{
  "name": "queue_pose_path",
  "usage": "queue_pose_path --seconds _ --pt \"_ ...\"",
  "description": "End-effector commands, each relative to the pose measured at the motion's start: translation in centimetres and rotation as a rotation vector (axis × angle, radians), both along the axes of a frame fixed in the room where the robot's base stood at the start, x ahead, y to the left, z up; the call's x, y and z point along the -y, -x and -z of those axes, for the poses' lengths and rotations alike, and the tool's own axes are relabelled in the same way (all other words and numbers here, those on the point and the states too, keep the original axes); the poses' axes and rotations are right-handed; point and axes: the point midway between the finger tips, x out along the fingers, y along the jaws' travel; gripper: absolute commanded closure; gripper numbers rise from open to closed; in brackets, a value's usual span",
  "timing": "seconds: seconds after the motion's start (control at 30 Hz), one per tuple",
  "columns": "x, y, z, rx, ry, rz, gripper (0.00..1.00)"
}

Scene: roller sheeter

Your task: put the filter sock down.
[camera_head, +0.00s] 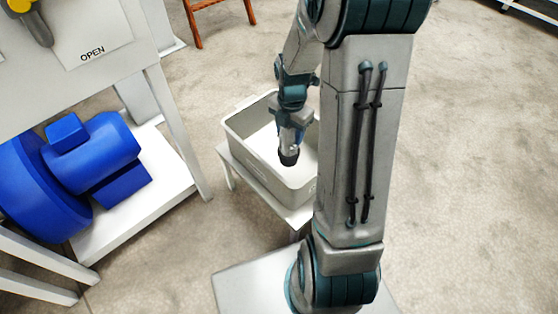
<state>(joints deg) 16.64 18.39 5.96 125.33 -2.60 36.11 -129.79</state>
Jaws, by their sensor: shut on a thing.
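My gripper (291,122) points down above the open grey-white bin (236,135). It is shut on a small, dark-ended thing that I take to be the filter sock (289,156). The sock hangs upright below the jaws, over the bin's inside. I cannot tell whether its lower end touches the bin floor. The fingers are small and partly merge with the sock in this view.
The bin stands on a small white table (225,160). To the left, a blue motor (95,158) sits on the white lower shelf of a machine frame with a panel marked OPEN (92,35). Orange wooden legs (195,22) stand behind. Concrete floor at right is clear.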

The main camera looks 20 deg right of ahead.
Motion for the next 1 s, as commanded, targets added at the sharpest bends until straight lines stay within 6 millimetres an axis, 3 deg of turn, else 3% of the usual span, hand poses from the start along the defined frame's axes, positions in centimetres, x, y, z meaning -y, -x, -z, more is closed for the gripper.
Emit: queue_pose_path --seconds 0.57,0.8,1.0 --pt "0.1 0.1 6.8 -0.001 0.001 -0.062 0.89" --pt "0.1 0.2 10.6 -0.001 0.001 -0.062 0.89" --pt "0.1 0.1 10.9 0.002 0.001 -0.062 0.89"
